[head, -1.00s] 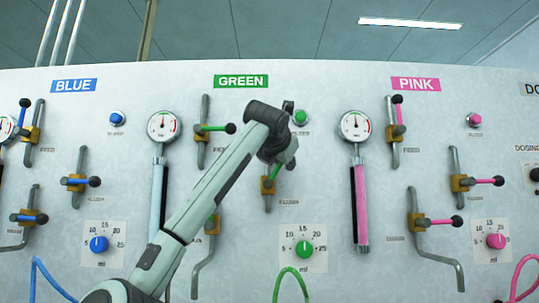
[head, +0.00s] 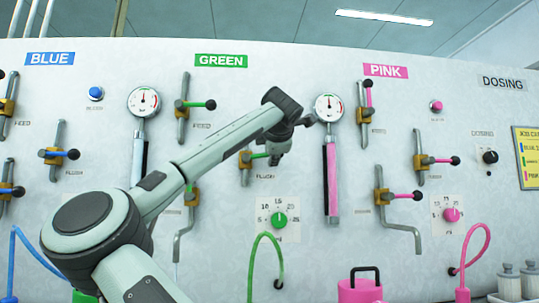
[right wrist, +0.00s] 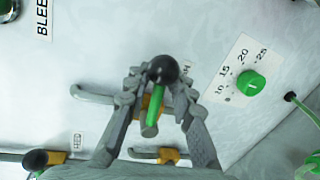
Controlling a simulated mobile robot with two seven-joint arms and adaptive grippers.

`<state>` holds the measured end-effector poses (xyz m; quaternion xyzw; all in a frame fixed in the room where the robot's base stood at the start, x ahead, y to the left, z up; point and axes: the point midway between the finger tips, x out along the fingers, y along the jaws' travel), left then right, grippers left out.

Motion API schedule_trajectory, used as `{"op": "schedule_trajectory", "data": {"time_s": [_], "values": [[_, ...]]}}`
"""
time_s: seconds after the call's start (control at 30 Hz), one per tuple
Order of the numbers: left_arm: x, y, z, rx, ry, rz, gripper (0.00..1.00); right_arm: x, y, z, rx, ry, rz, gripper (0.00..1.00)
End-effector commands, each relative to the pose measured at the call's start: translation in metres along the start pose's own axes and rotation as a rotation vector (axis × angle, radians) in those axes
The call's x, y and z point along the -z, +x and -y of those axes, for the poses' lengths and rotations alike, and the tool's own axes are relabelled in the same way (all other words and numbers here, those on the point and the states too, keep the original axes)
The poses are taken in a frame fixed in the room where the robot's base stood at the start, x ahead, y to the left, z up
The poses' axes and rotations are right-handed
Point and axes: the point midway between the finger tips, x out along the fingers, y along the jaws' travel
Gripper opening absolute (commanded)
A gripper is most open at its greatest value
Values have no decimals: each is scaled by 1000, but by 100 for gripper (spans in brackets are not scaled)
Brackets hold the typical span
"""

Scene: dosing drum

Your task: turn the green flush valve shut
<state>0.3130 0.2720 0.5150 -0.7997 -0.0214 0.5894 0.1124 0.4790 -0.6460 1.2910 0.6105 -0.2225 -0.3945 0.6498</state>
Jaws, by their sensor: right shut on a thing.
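The green flush valve (head: 246,158) is a brass body on a vertical grey pipe, above the FLUSH label in the green column. Its green lever (head: 260,155) points right, roughly level, across the pipe. My right gripper (head: 276,157) is at the lever's outer end, which it hides in the head view. In the right wrist view my right gripper (right wrist: 160,80) has its fingers on both sides of the lever's black knob (right wrist: 162,69), shut on it. The green lever (right wrist: 153,105) shows between the fingers. My left gripper is in neither view.
The green feed valve (head: 182,106) is up and left of the gripper. The green dosing dial (head: 279,219) is below. The pink-column gauge (head: 328,107) is close on the right. A green hose (head: 257,251) loops below the dial.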

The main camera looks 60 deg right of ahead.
Motion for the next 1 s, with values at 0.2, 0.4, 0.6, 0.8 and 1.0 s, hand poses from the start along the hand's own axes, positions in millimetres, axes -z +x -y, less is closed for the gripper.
{"op": "schedule_trajectory", "data": {"time_s": [0.2, 0.4, 0.6, 0.8, 1.0], "values": [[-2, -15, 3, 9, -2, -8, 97, -2, 1, 9, 1, 108, -17, 0], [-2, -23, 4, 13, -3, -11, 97, -2, 2, 12, 1, 158, -26, 0], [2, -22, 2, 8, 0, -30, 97, -2, 2, 13, 2, 171, -29, 0], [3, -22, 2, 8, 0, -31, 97, -2, 2, 14, 3, 171, -29, 0], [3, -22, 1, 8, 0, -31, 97, -2, 2, 14, 4, 171, -28, 35]]}}
